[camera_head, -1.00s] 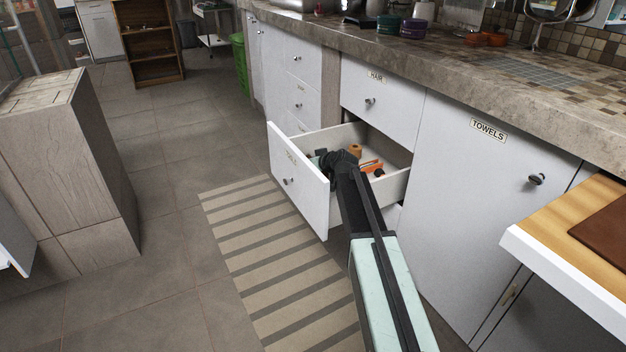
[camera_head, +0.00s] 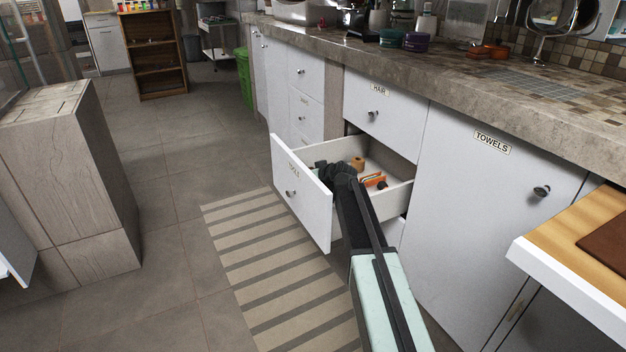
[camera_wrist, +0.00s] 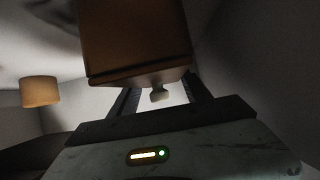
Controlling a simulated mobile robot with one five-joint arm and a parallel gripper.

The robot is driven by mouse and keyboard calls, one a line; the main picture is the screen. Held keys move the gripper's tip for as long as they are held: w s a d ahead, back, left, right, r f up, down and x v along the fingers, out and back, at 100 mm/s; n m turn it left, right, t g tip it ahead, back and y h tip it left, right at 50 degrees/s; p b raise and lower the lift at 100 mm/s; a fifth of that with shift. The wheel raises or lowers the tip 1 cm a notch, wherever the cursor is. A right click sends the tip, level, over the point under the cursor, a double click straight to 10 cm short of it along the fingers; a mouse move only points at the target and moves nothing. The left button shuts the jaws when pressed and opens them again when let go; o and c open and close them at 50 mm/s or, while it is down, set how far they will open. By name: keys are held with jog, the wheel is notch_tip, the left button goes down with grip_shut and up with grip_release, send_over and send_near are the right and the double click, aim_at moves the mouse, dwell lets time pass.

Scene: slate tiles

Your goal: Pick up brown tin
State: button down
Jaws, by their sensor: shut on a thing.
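The brown tin (camera_wrist: 135,42) fills the upper middle of the wrist view, between the two dark fingers of my gripper (camera_wrist: 160,95). My gripper is shut on it. In the head view my gripper (camera_head: 335,170) is down inside the open drawer (camera_head: 399,198), and my own arm hides the tin there.
A tan cylinder (camera_wrist: 40,91) stands left of the tin; it also shows in the drawer in the head view (camera_head: 357,163). An orange item (camera_head: 374,180) lies nearby. The drawer front (camera_head: 301,195) and walls surround my gripper.

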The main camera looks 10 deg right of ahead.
notch_tip(320, 180, up, 10)
jog(key=p, duration=0.9)
jog(key=shift+p, duration=0.35)
